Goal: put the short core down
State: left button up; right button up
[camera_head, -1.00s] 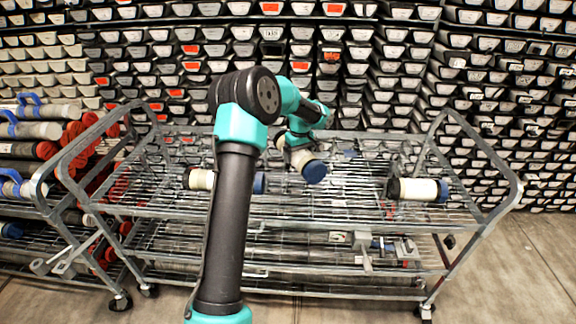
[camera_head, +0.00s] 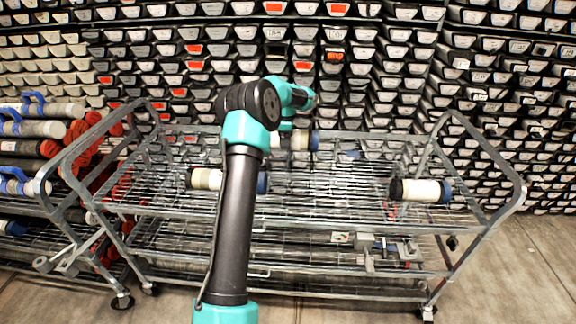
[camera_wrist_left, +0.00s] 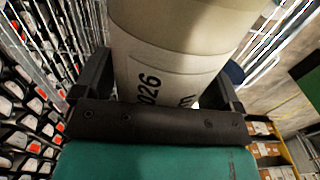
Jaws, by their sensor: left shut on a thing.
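My left gripper (camera_head: 296,130) is shut on a pale short core with a blue end (camera_head: 315,140), above the far part of the cart's top shelf in the head view. The arm partly hides the core. In the left wrist view the core (camera_wrist_left: 175,65) fills the space between the two dark fingers (camera_wrist_left: 160,95); its label reads "026". I cannot tell whether the core touches the shelf. My right gripper is not in view.
The wire cart (camera_head: 330,205) carries another pale core (camera_head: 205,179) at left, partly behind my arm, and one with a black end (camera_head: 420,190) at right. Long tubes with red ends (camera_head: 35,148) lie on a rack at far left. Shelves of trays fill the back.

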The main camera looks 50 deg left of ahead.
pick_arm(q)
jog(key=shift+f, duration=2.4)
jog(key=shift+f, duration=2.5)
jog(key=shift+f, duration=0.1)
jog(key=o, duration=1.6)
jog(key=shift+f, duration=0.15)
notch_tip(320, 180, up, 12)
jog(key=shift+r, duration=0.15)
